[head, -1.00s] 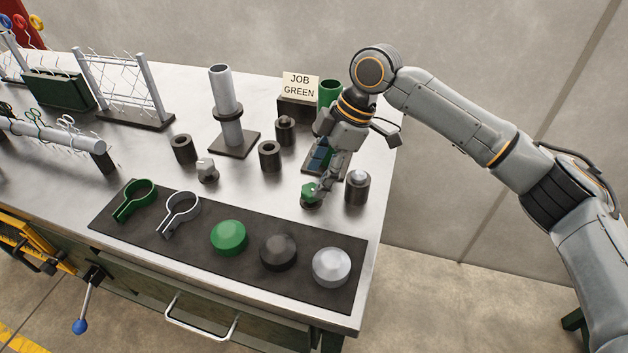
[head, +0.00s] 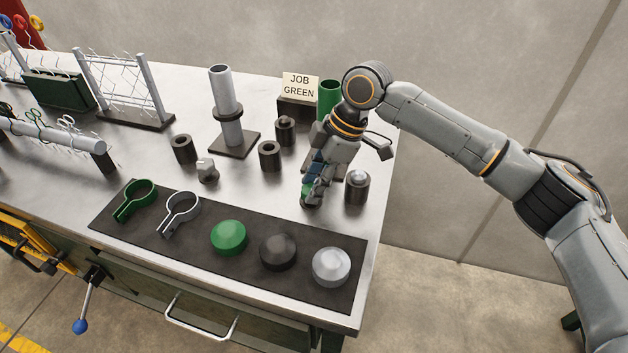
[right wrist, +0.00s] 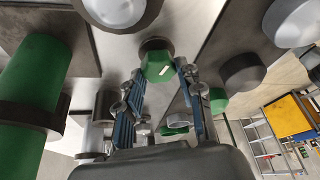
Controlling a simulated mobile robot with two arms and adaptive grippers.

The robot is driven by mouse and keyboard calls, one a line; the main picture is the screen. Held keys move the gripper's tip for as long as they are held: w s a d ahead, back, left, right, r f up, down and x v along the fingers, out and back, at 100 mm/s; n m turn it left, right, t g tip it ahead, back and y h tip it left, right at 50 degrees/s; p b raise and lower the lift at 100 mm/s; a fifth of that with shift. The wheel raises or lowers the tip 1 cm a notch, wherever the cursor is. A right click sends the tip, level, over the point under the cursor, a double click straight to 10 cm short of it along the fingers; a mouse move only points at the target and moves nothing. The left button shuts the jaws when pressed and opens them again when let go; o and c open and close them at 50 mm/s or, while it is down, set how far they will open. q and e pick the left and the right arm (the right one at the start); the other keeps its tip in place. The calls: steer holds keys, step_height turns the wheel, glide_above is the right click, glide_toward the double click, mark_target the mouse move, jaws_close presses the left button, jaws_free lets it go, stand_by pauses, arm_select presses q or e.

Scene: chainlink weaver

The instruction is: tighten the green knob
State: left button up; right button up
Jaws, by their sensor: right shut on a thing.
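The green knob (head: 305,188) sits low over the bench, in front of the job sign, on a dark round base. In the head view my gripper partly hides it. In the right wrist view the green knob (right wrist: 157,67) is faceted, with a short white mark, and lies between my fingertips. My right gripper (head: 310,192) reaches down from behind and is shut on the knob; its two fingers also show in the right wrist view (right wrist: 160,72). My left gripper is not in view.
A dark cylinder with a silver top (head: 357,187) stands close right of the knob. A dark mat (head: 200,255) in front bears clamps and a green cap (head: 229,237). A small grey knob (head: 207,170) is to the left. A green tube (head: 328,95) stands behind.

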steer(key=shift+r+p, duration=0.15)
steer(key=shift+p, duration=0.4)
steer(key=m+p, duration=0.2)
steer(key=p, duration=0.1)
steer(key=m+t+p, duration=0.1)
steer(key=m+p, duration=0.1)
steer(key=p, duration=0.1)
steer(key=m+t+p, duration=0.1)
steer(key=p, duration=0.2)
steer(key=shift+s+r+m, duration=0.15)
steer(key=shift+s+m, duration=0.1)
steer(key=shift+m, duration=0.15)
steer(key=shift+m+t+h+p, duration=0.3)
steer(key=shift+m+p, duration=0.4)
steer(key=shift+p, duration=0.35)
steer(key=shift+f+m+p, duration=0.3)
steer(key=o, duration=1.1)
